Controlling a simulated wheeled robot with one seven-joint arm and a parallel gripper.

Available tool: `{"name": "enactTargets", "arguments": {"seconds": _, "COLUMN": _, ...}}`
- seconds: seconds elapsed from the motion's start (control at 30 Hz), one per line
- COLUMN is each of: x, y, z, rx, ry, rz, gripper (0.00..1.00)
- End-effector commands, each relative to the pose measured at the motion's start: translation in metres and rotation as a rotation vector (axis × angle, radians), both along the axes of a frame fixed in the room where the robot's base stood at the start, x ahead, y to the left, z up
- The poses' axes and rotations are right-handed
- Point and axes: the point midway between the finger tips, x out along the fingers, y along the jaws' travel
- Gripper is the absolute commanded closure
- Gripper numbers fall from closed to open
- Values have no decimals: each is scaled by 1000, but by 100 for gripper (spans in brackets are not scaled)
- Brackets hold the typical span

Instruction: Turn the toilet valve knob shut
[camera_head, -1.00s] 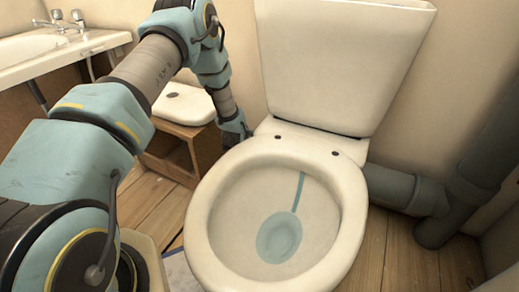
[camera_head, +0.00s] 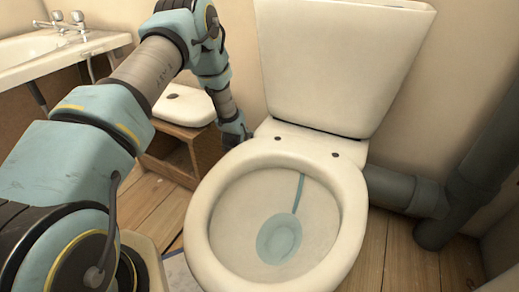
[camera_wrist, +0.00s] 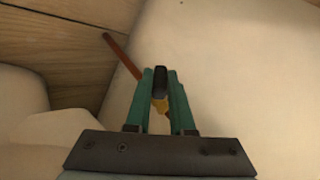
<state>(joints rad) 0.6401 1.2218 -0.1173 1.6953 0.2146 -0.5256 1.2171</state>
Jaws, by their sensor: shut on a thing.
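The valve knob (camera_wrist: 160,82) is dark and narrow in the wrist view, between the tips of my gripper's two green fingers. My gripper (camera_wrist: 161,76) is shut on it. A brass valve body (camera_wrist: 160,104) shows just behind the knob, partly hidden by the fingers, with a copper pipe (camera_wrist: 122,55) running up and left from it. In the head view, the end of my arm reaches down at the left of the toilet (camera_head: 345,65), behind the bowl's rim. The fingertips and the knob are hidden there.
The toilet bowl and seat (camera_head: 200,215) stand close to my arm's right. A wooden step box (camera_head: 170,152) with a white lidded thing on top is close on the left. A grey waste pipe (camera_head: 405,190) runs at the right. A basin (camera_head: 50,55) is at the far left.

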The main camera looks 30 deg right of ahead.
Motion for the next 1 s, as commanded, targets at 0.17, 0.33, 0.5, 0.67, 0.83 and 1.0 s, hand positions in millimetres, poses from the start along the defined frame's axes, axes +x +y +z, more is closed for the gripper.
{"name": "enactTargets", "arguments": {"seconds": 0.17, "x": -3, "y": 0, "z": -4, "rx": -22, "ry": -64, "rz": -2, "gripper": 100}}
{"name": "enactTargets", "arguments": {"seconds": 0.33, "x": -2, "y": 0, "z": -2, "rx": -43, "ry": -113, "rz": -2, "gripper": 100}}
{"name": "enactTargets", "arguments": {"seconds": 0.5, "x": -1, "y": 0, "z": -1, "rx": -45, "ry": -116, "rz": 0, "gripper": 100}}
{"name": "enactTargets", "arguments": {"seconds": 0.67, "x": -2, "y": 0, "z": -1, "rx": -45, "ry": -116, "rz": 0, "gripper": 73}}
{"name": "enactTargets", "arguments": {"seconds": 0.83, "x": -1, "y": 0, "z": -1, "rx": -45, "ry": -116, "rz": 0, "gripper": 54}}
{"name": "enactTargets", "arguments": {"seconds": 1.0, "x": -1, "y": 0, "z": -1, "rx": -45, "ry": -116, "rz": 0, "gripper": 49}}
